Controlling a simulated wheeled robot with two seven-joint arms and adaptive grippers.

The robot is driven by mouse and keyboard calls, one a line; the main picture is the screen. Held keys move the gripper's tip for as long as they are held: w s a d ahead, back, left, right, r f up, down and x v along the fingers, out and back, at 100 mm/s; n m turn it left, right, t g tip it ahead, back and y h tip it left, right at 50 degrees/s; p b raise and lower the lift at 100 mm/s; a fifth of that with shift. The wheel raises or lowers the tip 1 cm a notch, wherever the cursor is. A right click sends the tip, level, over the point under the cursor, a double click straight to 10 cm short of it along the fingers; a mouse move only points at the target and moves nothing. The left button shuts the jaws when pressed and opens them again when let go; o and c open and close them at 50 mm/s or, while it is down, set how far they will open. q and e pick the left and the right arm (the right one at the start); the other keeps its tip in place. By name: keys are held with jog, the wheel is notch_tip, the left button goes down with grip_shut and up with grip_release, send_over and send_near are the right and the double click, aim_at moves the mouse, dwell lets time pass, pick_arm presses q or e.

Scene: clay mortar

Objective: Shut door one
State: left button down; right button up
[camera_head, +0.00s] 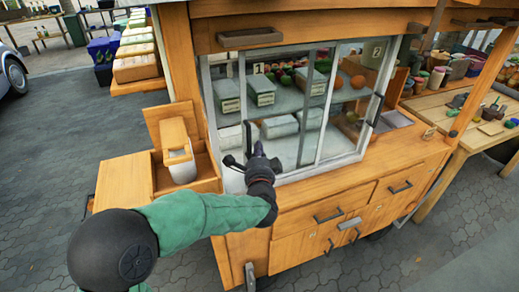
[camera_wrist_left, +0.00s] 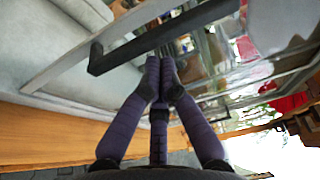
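Door one (camera_head: 258,68) is a framed glass sliding panel marked 1 on the wooden cart's front. Its left edge stands away from the left frame post, leaving a gap, so it looks partly open. Its dark upright handle (camera_head: 248,136) is near that left edge, and the bar also shows in the left wrist view (camera_wrist_left: 125,53). My left gripper (camera_head: 256,152) is at the handle's lower part. In the left wrist view its dark fingertips (camera_wrist_left: 160,68) are together just beside the bar, not visibly around it. Contact cannot be told. My right gripper is out of view.
Door two (camera_head: 377,52), marked 2, has its own dark handle (camera_head: 375,110) at right. Pale boxes (camera_head: 227,95) and produce stand behind the glass. Drawers (camera_head: 330,214) lie below; a side table (camera_head: 470,130) stands right.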

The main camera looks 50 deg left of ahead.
pick_arm(q)
jog(key=s+a, duration=0.3)
jog(key=s, duration=0.4)
jog(key=shift+s+a+b, duration=0.15)
jog(key=shift+s+b, duration=0.25)
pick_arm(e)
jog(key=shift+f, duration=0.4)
